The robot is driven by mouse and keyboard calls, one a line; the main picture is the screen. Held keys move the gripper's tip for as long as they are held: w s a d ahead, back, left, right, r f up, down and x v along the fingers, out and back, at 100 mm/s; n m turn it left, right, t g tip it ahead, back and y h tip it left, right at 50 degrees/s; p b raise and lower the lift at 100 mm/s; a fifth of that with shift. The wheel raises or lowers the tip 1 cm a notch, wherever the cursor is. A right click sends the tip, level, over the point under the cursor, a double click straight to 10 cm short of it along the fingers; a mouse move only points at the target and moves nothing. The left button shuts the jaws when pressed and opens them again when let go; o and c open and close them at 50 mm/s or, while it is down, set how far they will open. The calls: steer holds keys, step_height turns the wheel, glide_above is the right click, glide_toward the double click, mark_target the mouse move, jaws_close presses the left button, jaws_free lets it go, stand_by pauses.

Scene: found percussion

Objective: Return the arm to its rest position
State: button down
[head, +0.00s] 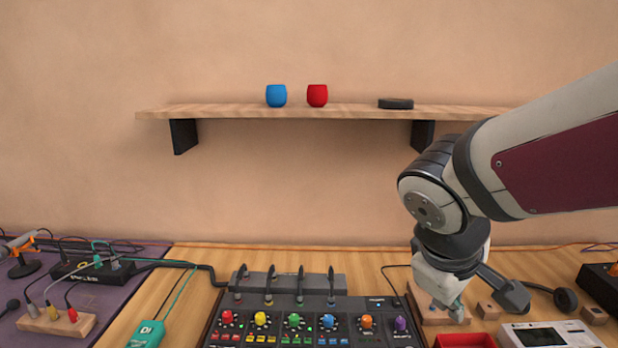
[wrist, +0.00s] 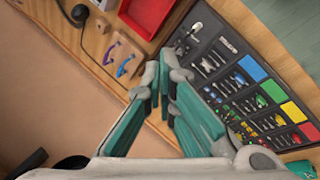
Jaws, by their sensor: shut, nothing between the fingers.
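My arm reaches in from the right in the head view and bends down toward the table. My gripper (head: 457,312) points down over the right side of the table, beside the mixer (head: 338,307). In the wrist view my gripper (wrist: 164,78) shows its teal and grey fingers brought together at the tips, with nothing held. In that view the mixer (wrist: 212,38) lies to the right of the fingers.
A wooden shelf (head: 220,111) on the wall carries a blue cup (head: 276,96), a red cup (head: 317,96) and a black disc (head: 396,103). A red tray (head: 464,341) and a white device (head: 575,334) stand at the front right. Cables cross the table. Space above the mixer is free.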

steer(key=s+r+m+y, duration=0.2)
steer(key=s+m+y, duration=0.2)
steer(key=s, duration=0.8)
steer(key=shift+s+a+r+m+t, duration=0.25)
steer(key=shift+a+m+t, duration=0.2)
steer(key=shift+m, duration=0.75)
steer(key=shift+w, duration=0.1)
